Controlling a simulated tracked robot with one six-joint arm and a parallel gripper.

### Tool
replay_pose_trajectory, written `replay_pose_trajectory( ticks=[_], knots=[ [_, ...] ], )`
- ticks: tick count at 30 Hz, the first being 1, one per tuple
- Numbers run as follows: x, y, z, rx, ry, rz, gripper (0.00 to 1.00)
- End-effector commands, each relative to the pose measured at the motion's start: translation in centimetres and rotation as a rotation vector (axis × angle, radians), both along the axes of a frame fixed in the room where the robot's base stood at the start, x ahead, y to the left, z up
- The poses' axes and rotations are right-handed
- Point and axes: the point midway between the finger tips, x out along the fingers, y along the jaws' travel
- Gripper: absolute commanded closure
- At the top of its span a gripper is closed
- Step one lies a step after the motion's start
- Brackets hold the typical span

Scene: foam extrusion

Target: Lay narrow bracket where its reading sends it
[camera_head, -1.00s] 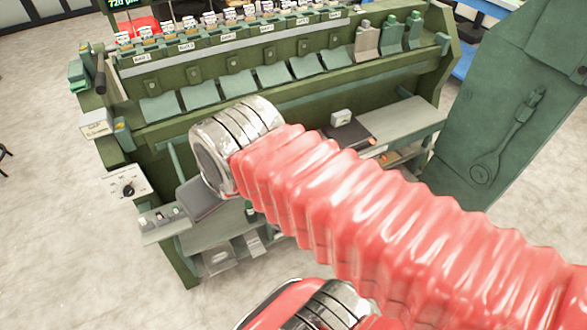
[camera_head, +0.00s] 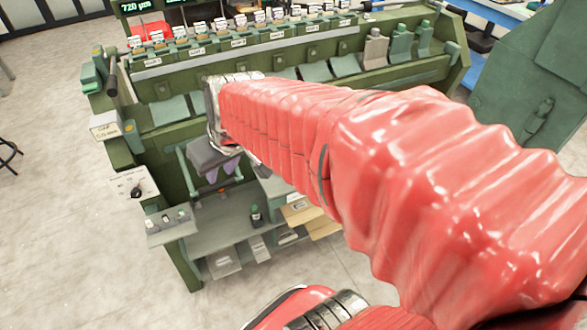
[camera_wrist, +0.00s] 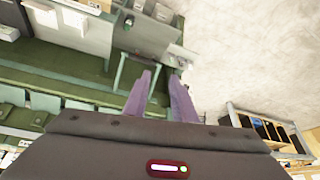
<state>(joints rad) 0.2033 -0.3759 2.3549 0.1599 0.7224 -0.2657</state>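My gripper (camera_head: 222,172) hangs at the end of my red-sleeved arm, over the front left of the green machine. Its two purple fingers show in the wrist view (camera_wrist: 160,76), spread apart with nothing visible between them. A green frame part of the machine lies beyond the fingertips. A display (camera_head: 137,7) at the back left of the machine reads "720 µm". I cannot make out a narrow bracket in either view; my arm hides part of the machine's front.
The green machine (camera_head: 165,145) carries a row of labelled slots along its top. A dial box (camera_head: 134,187) and switch box (camera_head: 168,221) stick out at its left. A lower shelf (camera_head: 215,243) holds small items. The floor (camera_head: 60,230) at left is clear.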

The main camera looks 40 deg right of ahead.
Motion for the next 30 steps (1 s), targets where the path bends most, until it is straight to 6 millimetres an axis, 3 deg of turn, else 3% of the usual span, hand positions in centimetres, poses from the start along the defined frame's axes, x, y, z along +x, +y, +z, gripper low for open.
replay_pose_trajectory(
  ticks=[6, 15, 23, 30],
  knots=[
    [3.8, -4.2, -2.7, 0.011, 0.011, -0.035, 0.76],
    [7.6, -11.0, -7.5, 0.015, 0.02, -0.088, 0.76],
    [9.4, -17.7, -12.8, 0.009, 0.031, -0.145, 0.76],
    [9.4, -24.2, -18.6, -0.001, 0.049, -0.206, 0.76]
  ],
)
